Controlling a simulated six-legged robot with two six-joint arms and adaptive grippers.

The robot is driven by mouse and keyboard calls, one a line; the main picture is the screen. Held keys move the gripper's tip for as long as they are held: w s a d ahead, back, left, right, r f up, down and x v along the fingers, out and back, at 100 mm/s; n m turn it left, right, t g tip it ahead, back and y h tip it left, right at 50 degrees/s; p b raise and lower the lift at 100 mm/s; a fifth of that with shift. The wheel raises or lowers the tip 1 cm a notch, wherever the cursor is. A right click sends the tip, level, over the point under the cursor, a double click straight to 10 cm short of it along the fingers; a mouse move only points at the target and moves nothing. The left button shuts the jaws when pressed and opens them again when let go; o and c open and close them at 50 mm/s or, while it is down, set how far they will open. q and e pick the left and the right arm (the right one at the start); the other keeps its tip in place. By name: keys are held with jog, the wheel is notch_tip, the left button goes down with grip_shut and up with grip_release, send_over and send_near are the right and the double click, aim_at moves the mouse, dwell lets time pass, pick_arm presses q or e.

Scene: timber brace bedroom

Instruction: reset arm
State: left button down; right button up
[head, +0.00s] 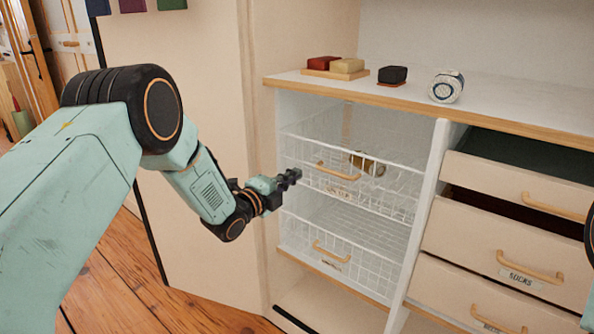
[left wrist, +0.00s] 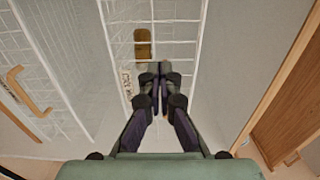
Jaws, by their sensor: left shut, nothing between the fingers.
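My left gripper (head: 289,178) is shut and empty, in front of the left edge of the wire basket unit in the head view. Its closed fingers also show in the left wrist view (left wrist: 160,70), pointing at the wire mesh. The upper wire basket (head: 395,199) has a wooden handle (head: 338,171) and holds a small gold-brown item (head: 367,163). I cannot tell whether the fingertips touch the basket. My right gripper is not in view; only a dark bit of an arm shows at the right edge.
A lower wire basket (head: 345,285) sits below. Wooden drawers (head: 480,245) stand to the right, the top ones slightly open. The shelf (head: 520,110) above bears coloured blocks (head: 347,66), a dark block (head: 392,75) and a patterned roll (head: 446,87). A tall cream panel (head: 190,240) stands left; wooden floor lies below.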

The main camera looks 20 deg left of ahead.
pick_arm(q)
jog(key=p+v, duration=0.2)
jog(key=v, duration=0.5)
jog(key=s+f+n+g+y+p, duration=0.1)
jog(key=s+f+n+g+y, duration=0.6)
jog(key=s+f+n, duration=1.1)
jog(key=s+d+f+n+g+p, duration=0.1)
jog(key=s+g, duration=0.4)
jog(key=s, duration=0.9)
jog(key=s+d+f+n+g+p, duration=0.1)
jog(key=s+g, duration=0.4)
jog(key=s, duration=0.9)
jog(key=shift+f+n+h+p, duration=0.45)
jog(key=shift+f+n, duration=0.2)
jog(key=shift+n, duration=0.55)
jog(key=shift+d, duration=0.1)
